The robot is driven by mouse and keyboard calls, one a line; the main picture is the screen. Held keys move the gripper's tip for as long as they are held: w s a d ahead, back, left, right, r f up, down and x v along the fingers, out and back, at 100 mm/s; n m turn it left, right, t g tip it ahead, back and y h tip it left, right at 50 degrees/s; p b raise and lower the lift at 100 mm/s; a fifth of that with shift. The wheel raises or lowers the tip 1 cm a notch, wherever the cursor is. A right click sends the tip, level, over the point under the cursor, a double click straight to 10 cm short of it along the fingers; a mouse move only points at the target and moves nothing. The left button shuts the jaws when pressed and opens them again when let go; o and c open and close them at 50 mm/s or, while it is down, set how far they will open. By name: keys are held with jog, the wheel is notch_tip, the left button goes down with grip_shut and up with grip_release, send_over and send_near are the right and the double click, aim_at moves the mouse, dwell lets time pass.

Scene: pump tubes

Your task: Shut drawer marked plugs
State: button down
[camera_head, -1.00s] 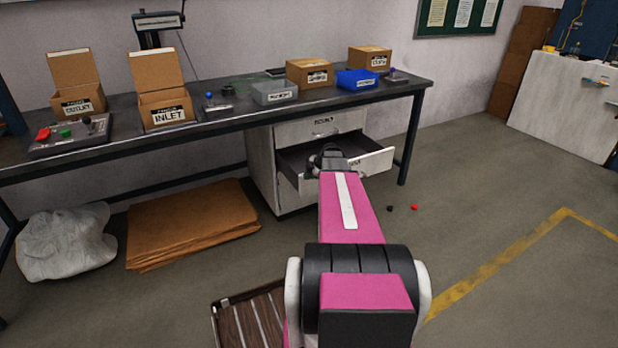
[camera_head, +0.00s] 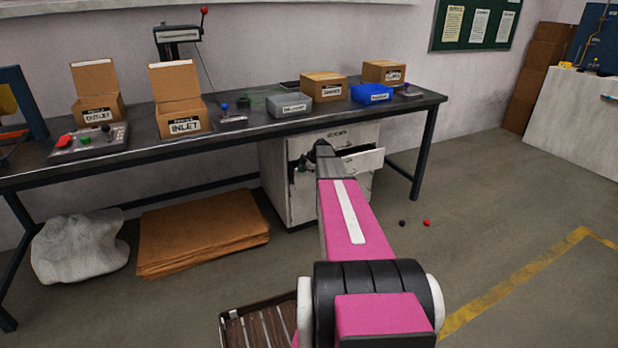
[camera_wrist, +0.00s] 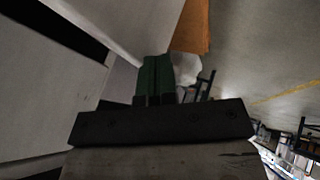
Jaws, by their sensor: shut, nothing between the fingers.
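The white drawer cabinet (camera_head: 304,205) stands under the workbench. Its top drawer (camera_head: 352,134) looks shut. A drawer below it has its front (camera_head: 364,162) standing out from the cabinet, with a dark gap above it. I cannot read the label on that front. My arm hides its left part. My gripper (camera_head: 322,152) is at the left part of this drawer, its fingers mostly hidden in the head view. In the wrist view my green fingers (camera_wrist: 154,78) are together and empty, close to pale panels (camera_wrist: 50,95). I cannot tell whether they touch.
The workbench (camera_head: 240,136) bears labelled boxes, a blue bin (camera_head: 372,93) and a grey bin (camera_head: 290,105). Flat cardboard (camera_head: 205,235) and a white bag (camera_head: 80,245) lie on the floor at left. Small black and red pieces (camera_head: 427,223) lie at right. The floor at right is mostly clear.

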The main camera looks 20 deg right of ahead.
jog(key=w, duration=0.4)
jog(key=shift+a, duration=0.2)
jog(key=shift+s, duration=0.1)
